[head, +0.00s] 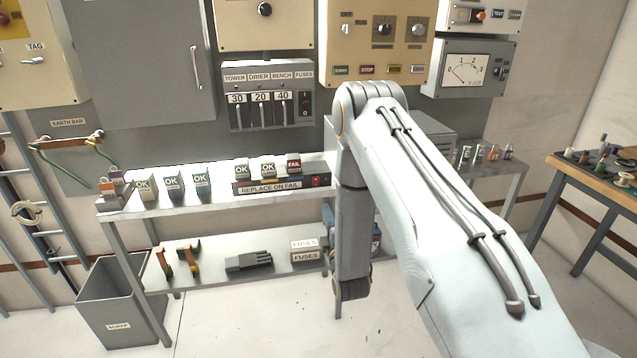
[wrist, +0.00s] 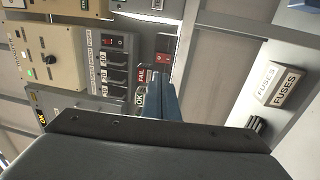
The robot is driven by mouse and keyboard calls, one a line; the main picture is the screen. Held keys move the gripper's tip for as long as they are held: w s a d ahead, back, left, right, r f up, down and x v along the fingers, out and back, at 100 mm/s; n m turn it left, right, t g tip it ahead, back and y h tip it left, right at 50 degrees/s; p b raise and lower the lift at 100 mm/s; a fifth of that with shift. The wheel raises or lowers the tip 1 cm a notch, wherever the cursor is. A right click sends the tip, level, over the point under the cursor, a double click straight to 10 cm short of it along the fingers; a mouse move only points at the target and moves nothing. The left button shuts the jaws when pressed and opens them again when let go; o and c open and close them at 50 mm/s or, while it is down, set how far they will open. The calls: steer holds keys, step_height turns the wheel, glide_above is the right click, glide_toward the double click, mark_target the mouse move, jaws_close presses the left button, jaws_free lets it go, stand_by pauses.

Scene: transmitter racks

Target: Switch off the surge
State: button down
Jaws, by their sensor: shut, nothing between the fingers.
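The surge unit, as I read it, is the dark strip marked REPLACE ON FAIL (head: 268,187) on the upper shelf. Two modules marked OK and one marked FAIL (head: 293,164) stand on it. Its red switch (head: 316,181) is at the right end, and it also shows in the wrist view (wrist: 164,58). The switch's position is too small to tell. My gripper (wrist: 160,82) shows blue fingers, shut and empty, pointing toward the strip. In the wrist picture the switch lies just beyond the fingertips; contact is not visible. In the head view my forearm hides most of the gripper.
A switch panel (head: 266,96) hangs above. A FUSES box (head: 305,252) and a black part (head: 249,262) lie on the lower shelf. A grey scrap bin (head: 118,305) stands at left.

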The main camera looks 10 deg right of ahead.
mark_target(315, 180)
steer(key=shift+w, duration=0.1)
stand_by(0.3)
steer(key=w+p, duration=0.1)
steer(key=w, duration=0.3)
steer(key=w+r+p, duration=0.1)
steer(key=w, duration=0.4)
steer(key=w+p, duration=0.1)
steer(key=w, duration=0.3)
steer(key=shift+w+r, duration=0.35)
